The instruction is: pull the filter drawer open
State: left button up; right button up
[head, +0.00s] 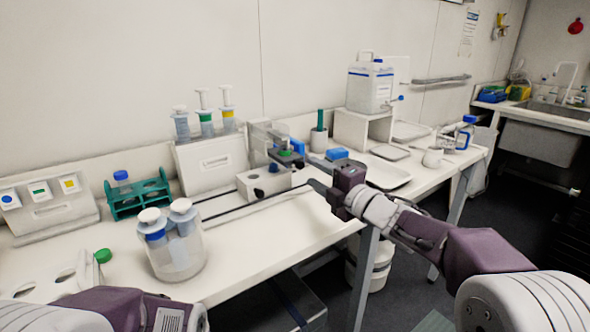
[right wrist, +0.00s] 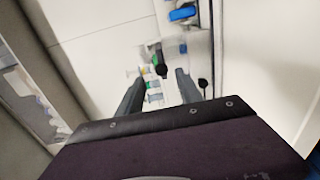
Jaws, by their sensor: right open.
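A white bench device (head: 265,183) with black knobs and a clear cover stands mid-bench, with dark rails running from it toward the front left. I cannot tell for sure which part is the filter drawer. My right gripper (head: 315,185) is just right of the device, apart from it. In the right wrist view the right gripper (right wrist: 158,90) is open and empty, with a black knob (right wrist: 161,71) showing beyond and between its fingers. A second dark knob (right wrist: 203,85) shows to the right. Only my left arm shows at the lower left; its gripper is out of view.
A clear jar (head: 178,252) with syringe-like plungers stands near the front edge. A green tube rack (head: 140,196) and a white box with a handle slot (head: 212,163) stand behind.

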aim_at(302, 166)
jog(key=x, duration=0.6)
jog(key=shift+w+a+f, duration=0.15)
jog(key=shift+w+a, duration=0.1)
grip_shut()
dwell(1.0)
